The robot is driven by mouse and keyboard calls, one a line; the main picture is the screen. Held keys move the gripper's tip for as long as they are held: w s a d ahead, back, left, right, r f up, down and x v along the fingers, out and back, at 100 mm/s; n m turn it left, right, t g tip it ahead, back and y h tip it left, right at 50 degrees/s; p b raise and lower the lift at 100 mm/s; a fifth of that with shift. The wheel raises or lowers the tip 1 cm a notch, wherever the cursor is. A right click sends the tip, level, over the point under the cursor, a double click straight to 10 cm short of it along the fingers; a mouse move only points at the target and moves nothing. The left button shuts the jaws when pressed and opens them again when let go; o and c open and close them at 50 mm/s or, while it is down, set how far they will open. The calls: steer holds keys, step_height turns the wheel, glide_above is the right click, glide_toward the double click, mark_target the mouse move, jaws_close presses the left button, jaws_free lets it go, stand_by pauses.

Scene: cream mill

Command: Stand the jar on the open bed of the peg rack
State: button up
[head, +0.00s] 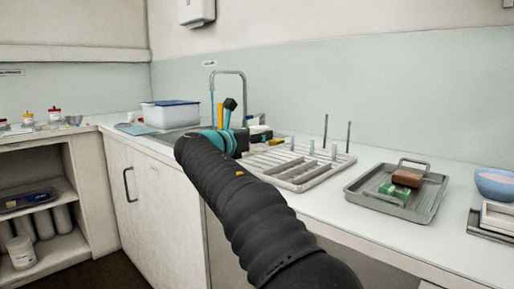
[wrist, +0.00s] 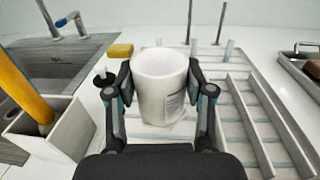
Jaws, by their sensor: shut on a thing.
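A white jar (wrist: 160,88) with a grey printed label stands upright between the fingers of my gripper (wrist: 162,85), which is shut on its sides. The pale peg rack (wrist: 226,112) lies below and behind the jar, with slats, dividers and upright pegs. Whether the jar's base touches the rack cannot be told. In the head view the rack (head: 322,178) lies on the counter just right of my arm, with two tall dark pegs at its back. The jar and my fingers are not visible there, behind my arm.
A sink with a tap (head: 240,85) is left of the rack. A grey bin with a yellow item (wrist: 22,95) is close at left. A yellow sponge (wrist: 121,51) lies behind. A metal tray (head: 398,200) with brown and green blocks is right of the rack.

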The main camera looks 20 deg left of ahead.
mark_target(253, 149)
steer(key=shift+f+b, duration=0.5)
steer(key=shift+f, duration=1.4)
steer(key=shift+f, duration=0.1)
steer(key=o, duration=0.9)
steer(key=shift+c, duration=0.2)
steer(key=shift+s, duration=0.15)
steer(key=v, duration=1.1)
steer(key=shift+s+a+b, duration=0.1)
steer(key=shift+s+b, duration=0.2)
steer(key=shift+b, duration=0.05)
